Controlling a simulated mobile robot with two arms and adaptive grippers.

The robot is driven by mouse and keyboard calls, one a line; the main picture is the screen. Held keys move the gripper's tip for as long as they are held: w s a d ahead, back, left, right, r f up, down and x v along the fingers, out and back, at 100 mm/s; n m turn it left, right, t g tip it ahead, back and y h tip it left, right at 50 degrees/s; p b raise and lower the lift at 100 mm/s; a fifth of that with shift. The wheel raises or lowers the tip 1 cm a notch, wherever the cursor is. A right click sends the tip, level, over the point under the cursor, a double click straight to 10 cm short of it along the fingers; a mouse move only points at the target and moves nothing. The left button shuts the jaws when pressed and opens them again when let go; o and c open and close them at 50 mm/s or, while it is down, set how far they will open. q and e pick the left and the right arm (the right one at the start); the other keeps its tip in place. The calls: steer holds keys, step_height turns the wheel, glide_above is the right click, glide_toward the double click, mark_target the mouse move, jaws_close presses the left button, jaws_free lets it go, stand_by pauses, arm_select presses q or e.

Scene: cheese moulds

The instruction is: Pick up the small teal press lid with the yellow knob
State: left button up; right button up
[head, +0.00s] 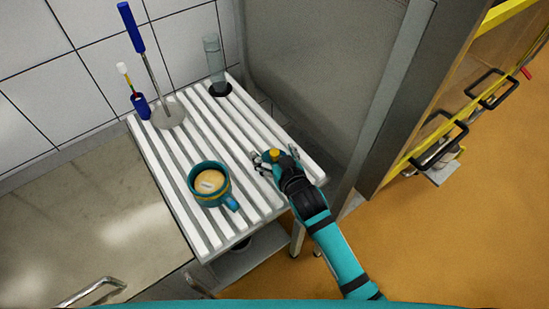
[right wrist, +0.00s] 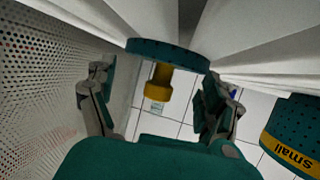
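The small teal press lid (right wrist: 168,52) is a flat disc with a yellow knob (right wrist: 157,84). In the head view the yellow knob (head: 274,154) shows on the white slatted table, and the teal disc is mostly hidden. My right gripper (head: 278,157) is at the lid, with its fingers on either side of the knob. In the right wrist view my right gripper (right wrist: 158,98) is open, with a gap between each finger and the knob. My left gripper is not in view.
A teal mould (head: 196,198) with pale filling stands left of the lid; its yellow band reads "small" in the right wrist view (right wrist: 292,152). A blue-handled tool (head: 131,27), a small blue-and-white tool (head: 141,106) and a clear cylinder (head: 213,62) stand at the back.

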mark_target(274, 152)
steer(key=c, duration=1.4)
steer(key=shift+c, duration=0.2)
step_height(274, 152, up, 10)
